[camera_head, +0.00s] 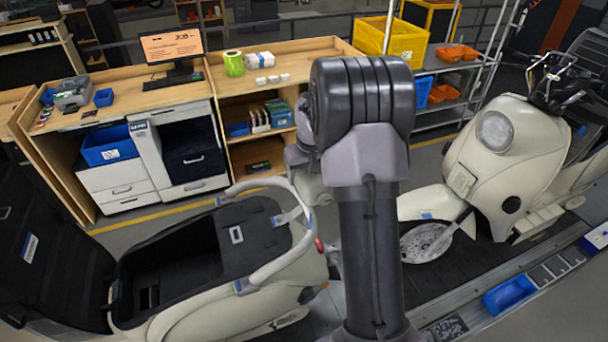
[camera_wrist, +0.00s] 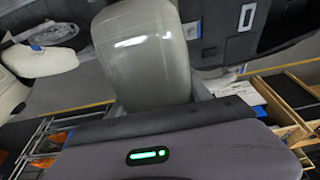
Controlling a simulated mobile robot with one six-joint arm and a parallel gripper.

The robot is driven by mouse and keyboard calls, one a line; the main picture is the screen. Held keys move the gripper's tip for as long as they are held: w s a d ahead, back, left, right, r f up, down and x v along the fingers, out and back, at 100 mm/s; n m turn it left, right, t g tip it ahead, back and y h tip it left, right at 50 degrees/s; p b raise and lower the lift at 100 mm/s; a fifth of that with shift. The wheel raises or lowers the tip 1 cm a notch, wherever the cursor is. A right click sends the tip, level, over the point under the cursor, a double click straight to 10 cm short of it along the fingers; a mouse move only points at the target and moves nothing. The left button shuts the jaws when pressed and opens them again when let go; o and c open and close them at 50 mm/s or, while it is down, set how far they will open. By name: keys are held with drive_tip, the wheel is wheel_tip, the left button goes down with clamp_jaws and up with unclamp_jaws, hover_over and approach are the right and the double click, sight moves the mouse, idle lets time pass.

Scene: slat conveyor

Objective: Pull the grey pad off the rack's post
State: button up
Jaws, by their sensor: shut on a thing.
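The grey pad (camera_wrist: 147,58) is a rounded, glossy, beige-grey block in the upper middle of the wrist view. My gripper (camera_wrist: 155,100) is shut on its near end; my gripper's dark housing with a green light covers the lower part of that view, and the fingertips are mostly hidden. In the head view my arm stands in front, hiding the gripper and the pad. The rack's post is not clearly visible, so I cannot tell whether the pad still touches it.
A cream scooter body (camera_head: 190,310) with an open black compartment and pale rail (camera_head: 283,258) is at the left of my arm. Another cream scooter (camera_head: 510,150) stands at the right. A wooden bench (camera_head: 120,105) and a shelf with a yellow crate (camera_head: 392,42) are behind.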

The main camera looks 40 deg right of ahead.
drive_tip(key=c, duration=0.4)
drive_tip(key=shift+d+r+p, duration=0.1)
drive_tip(key=shift+r+p, duration=0.7)
drive_tip(key=shift+r, duration=0.5)
drive_tip(key=r+p, duration=0.2)
drive_tip(key=r, duration=0.1)
drive_tip(key=r+p, duration=0.3)
drive_tip(key=r, duration=0.1)
drive_tip(key=d+r+p, duration=0.1)
drive_tip(key=r+p, duration=0.1)
drive_tip(key=r, duration=0.2)
drive_tip(key=shift+s+r+p, duration=0.15)
drive_tip(key=shift+r+p, duration=0.1)
drive_tip(key=shift+p, duration=0.1)
drive_tip(key=shift+f, duration=0.1)
